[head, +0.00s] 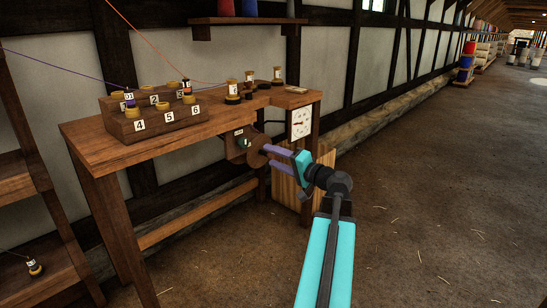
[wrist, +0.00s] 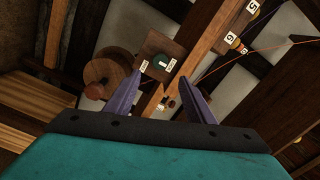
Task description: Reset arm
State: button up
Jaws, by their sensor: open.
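My gripper (head: 270,156) is open, with two purple fingers apart and nothing between them. It reaches in front of the right part of the wooden bench (head: 165,130), below its top. A wooden wheel (wrist: 104,68) with a reddish knob (wrist: 94,91) is to the left of the panel. In the head view, the panel (head: 238,132) and wheel (head: 258,158) show close to the fingertips. Contact cannot be told.
A stepped rack (head: 160,125) with numbered places stands on the bench, with several spools (head: 232,88) to its right. A white dial (head: 301,122) hangs at the bench's right end. A shelf (head: 25,180) stands at left. The floor (head: 430,230) at right is open.

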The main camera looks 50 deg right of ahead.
jog(key=w+a+f+n+g+y+p, duration=0.2)
jog(key=w+a+f+g+y+p, duration=0.3)
jog(key=a+f, duration=0.7)
jog(key=w+a+f+n+g+y+p, duration=0.1)
jog(key=w+a+f+n+g+p, duration=0.15)
jog(key=w+a+f+p, duration=0.8)
jog(key=s+a+f+n+g+p, duration=0.2)
jog(key=s+a+f+g+p, duration=0.3)
jog(key=s+a, duration=0.6)
jog(key=s+a+f+n+g+p, duration=0.3)
jog(key=s+a+f+g, duration=0.35)
jog(key=a, duration=0.95)
jog(key=s+a+f+n+g+h+p, duration=0.1)
jog(key=s+a+n+g+h+p, duration=0.1)
jog(key=s, duration=0.7)
jog(key=s+a+f+n+g+h+p, duration=0.1)
jog(key=s+a+n+g+h+p, duration=0.1)
jog(key=s+p, duration=0.3)
jog(key=s+n, duration=0.1)
jog(key=s, duration=0.3)
jog(key=shift+s+f+h, duration=0.15)
jog(key=shift+s+h, duration=0.25)
